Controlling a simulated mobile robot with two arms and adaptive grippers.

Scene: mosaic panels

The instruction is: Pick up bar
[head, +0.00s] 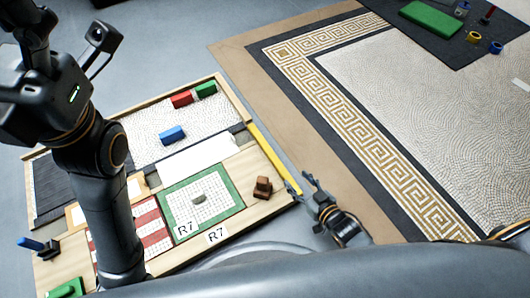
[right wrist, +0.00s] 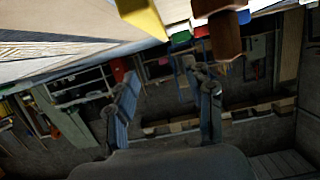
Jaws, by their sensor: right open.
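The yellow bar (head: 270,158) lies along the right edge of the wooden tray (head: 272,207) in the head view. Its near end also shows at the top of the right wrist view (right wrist: 143,14). My right gripper (head: 298,183) is beside that near end, with its fingers pointing at it. In the right wrist view its two fingers (right wrist: 168,80) are spread with nothing between them, and the bar end is beyond and above the fingertips. My left arm crosses the left of the head view and covers part of the tray; its fingers are not seen.
The tray holds red (head: 181,99), green (head: 205,89) and blue (head: 172,134) blocks. Brown blocks (head: 262,187) stand near the bar's near end. A mosaic floor panel with a patterned border (head: 370,130) lies to the right. Grey floor separates parts of them.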

